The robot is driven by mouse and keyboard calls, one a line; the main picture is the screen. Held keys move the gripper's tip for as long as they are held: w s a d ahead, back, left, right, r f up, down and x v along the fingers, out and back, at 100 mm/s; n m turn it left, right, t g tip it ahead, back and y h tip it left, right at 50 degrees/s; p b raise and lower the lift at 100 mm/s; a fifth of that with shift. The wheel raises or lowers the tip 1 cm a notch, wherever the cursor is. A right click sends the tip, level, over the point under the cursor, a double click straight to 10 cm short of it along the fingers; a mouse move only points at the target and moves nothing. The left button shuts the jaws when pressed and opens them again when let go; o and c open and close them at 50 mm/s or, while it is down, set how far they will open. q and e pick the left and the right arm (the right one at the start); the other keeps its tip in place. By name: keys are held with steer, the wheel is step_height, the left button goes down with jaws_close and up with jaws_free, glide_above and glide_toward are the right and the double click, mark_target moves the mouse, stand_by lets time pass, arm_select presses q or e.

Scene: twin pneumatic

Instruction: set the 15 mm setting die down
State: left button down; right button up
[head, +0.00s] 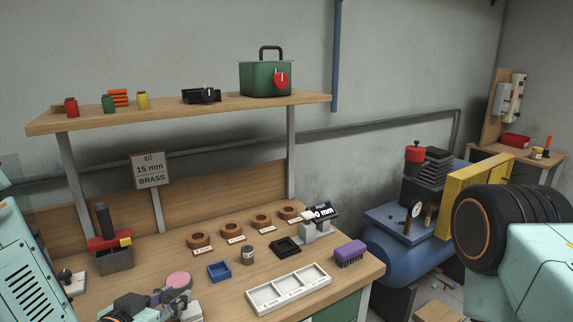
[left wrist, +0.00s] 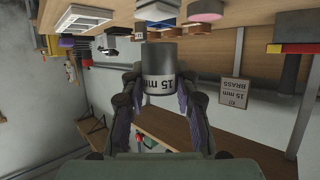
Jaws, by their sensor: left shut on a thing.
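The 15 mm setting die (left wrist: 158,75) is a dark grey cylinder with a pale band reading "15 mm". In the left wrist view, which is upside down, it sits between the fingers of my left gripper (left wrist: 162,95), which is shut on it. The bench surface (left wrist: 185,45) lies beyond the die; I cannot tell whether they touch. In the head view my left gripper (head: 165,302) is low at the front of the bench (head: 225,300), beside a pink round thing (head: 178,280). The die is not clear there. My right gripper is out of view.
Several brown rings (head: 198,239) with labels stand in a row. A white divided tray (head: 289,288), blue tray (head: 219,271), small grey cylinder (head: 247,254), black square holder (head: 285,247) and purple brush (head: 350,253) share the bench. A sign (head: 150,170) reads "KIT 15 mm BRASS".

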arm_select(q)
steer(key=s+d+m+h, duration=0.1)
steer(key=d+f+m+g+h, duration=0.1)
steer(key=s+d+m+h, duration=0.1)
steer(key=h, duration=0.1)
steer(key=shift+s+d+f+m+g+b, duration=0.2)
steer(key=shift+s+d+m+g+b, duration=0.1)
steer(key=shift+s+d+b, duration=0.1)
steer(key=s+f+m+g+h+b, duration=0.3)
steer(key=s+m+h+b, duration=0.1)
steer(key=s, duration=0.1)
steer(key=shift+f+m+g, duration=0.3)
steer(key=shift+f+m, duration=0.05)
steer(key=shift+m, duration=0.05)
